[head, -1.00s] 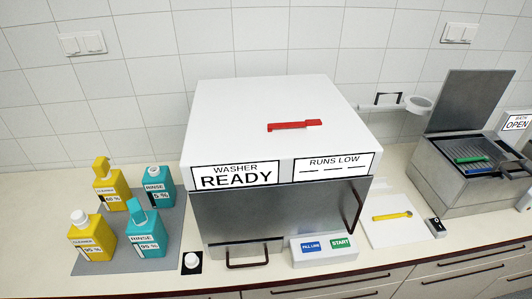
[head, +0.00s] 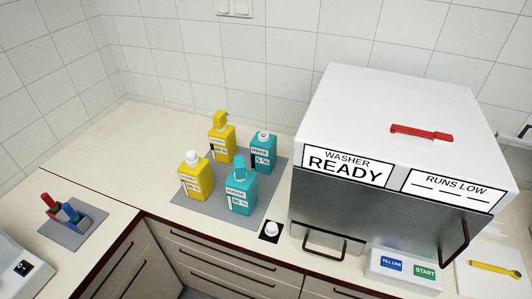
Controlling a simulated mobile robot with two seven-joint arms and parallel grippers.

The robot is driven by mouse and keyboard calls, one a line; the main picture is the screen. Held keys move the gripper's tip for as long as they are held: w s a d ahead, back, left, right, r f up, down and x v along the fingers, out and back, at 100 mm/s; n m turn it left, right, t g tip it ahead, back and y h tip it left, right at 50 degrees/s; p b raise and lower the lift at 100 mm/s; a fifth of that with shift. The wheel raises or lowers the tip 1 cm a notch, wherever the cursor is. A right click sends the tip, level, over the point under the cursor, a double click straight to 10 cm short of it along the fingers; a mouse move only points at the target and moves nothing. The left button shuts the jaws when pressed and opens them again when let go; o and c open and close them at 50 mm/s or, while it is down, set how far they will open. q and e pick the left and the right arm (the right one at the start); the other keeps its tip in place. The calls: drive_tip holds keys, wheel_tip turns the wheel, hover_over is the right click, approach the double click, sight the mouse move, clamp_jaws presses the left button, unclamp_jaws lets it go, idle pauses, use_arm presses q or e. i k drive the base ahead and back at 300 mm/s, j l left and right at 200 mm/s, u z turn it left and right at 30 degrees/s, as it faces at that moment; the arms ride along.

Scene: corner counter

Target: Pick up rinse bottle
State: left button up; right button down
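Two teal rinse bottles stand upright on a grey mat (head: 183,211). The front rinse bottle (head: 241,193) has a teal spout top and a label that seems to read 95 %. The back rinse bottle (head: 263,156) has a white-topped cap and is labelled 5 %. Two yellow cleaner bottles stand to their left: one with a spout top (head: 221,141) at the back, one with a white cap (head: 195,178) in front. Neither of my grippers shows in the head view.
A white washer (head: 370,115) marked READY stands right of the mat, a red handle-like piece on top. A white cap (head: 271,229) sits on a black square near the counter edge. A small mat (head: 88,226) with red and blue items lies at left. Counter behind the bottles is clear.

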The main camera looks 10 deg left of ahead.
sight(263, 147)
drive_tip(key=i+j+u, duration=0.15)
drive_tip(key=j, duration=0.25)
drive_tip(key=j+u, duration=0.15)
drive_tip(key=j, duration=0.2)
drive_tip(key=i+j+u, duration=0.15)
drive_tip(key=j, duration=0.2)
drive_tip(key=i+j+u, duration=0.15)
drive_tip(key=j, duration=0.2)
